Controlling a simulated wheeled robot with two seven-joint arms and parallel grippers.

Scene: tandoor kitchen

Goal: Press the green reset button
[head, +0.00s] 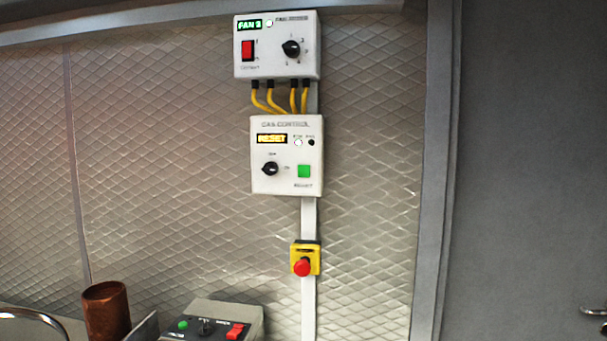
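The box's small display (272,139) is lit yellow and appears to read RESET. A black knob (270,169) sits to the left of the button. Small indicator lights are at the box's upper right. Neither of my grippers is in the head view, and nothing covers the button.
A white fan box (277,46) hangs above, joined by yellow cables (262,101). A red emergency button (302,267) on a yellow base is below. A grey control box (212,322) and a copper cup (107,310) stand at the bottom. A grey door (530,170) is at right.

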